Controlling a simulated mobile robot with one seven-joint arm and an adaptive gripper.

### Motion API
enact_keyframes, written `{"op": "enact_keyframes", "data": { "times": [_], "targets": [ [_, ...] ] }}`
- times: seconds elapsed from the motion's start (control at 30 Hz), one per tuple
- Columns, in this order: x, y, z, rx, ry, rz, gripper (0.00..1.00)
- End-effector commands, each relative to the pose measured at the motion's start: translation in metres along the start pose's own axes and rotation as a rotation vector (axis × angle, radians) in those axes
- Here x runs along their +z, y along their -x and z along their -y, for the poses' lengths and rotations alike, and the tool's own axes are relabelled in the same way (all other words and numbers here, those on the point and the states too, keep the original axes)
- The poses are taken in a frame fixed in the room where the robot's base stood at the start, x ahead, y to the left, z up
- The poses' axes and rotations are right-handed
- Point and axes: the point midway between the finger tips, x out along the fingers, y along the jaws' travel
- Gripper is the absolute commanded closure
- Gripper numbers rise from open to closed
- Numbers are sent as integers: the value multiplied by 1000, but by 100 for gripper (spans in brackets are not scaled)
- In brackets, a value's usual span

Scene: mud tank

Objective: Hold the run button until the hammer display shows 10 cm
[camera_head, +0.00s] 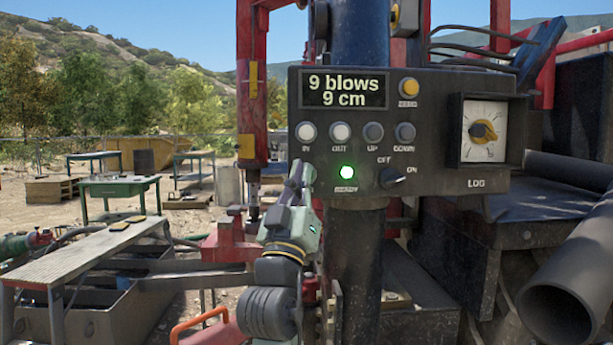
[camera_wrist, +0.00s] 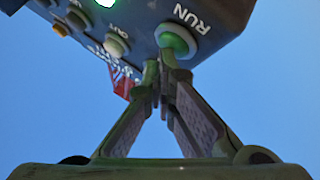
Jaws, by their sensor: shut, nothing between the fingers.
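The hammer display (camera_head: 343,88) on the dark control panel (camera_head: 450,88) reads "9 blows" and "9 cm". The green run button (camera_wrist: 178,40), labelled RUN, shows in the wrist view. In the head view it is hidden behind my gripper (camera_head: 298,172), at the panel's lower left. My gripper is shut and empty. In the wrist view its fingertips (camera_wrist: 160,68) are right at the lower edge of the run button and overlap it; I cannot tell whether they press it.
The ready lamp (camera_head: 347,172) glows green beside my gripper. The in button (camera_head: 306,132) and out button (camera_head: 340,132) sit just above. An off/on switch (camera_head: 392,177) and a round gauge (camera_head: 483,131) are to the right. A red post (camera_head: 252,90) stands close at the left.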

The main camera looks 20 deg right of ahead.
Motion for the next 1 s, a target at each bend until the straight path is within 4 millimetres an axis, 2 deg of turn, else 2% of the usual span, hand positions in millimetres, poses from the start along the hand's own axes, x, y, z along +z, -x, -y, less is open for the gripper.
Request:
{"op": "enact_keyframes", "data": {
  "times": [0.73, 1.0],
  "targets": [
    [0, 0, 0, -1, 0, 1, 100],
    [-6, 9, -6, 0, -2, 1, 100]
  ]
}}
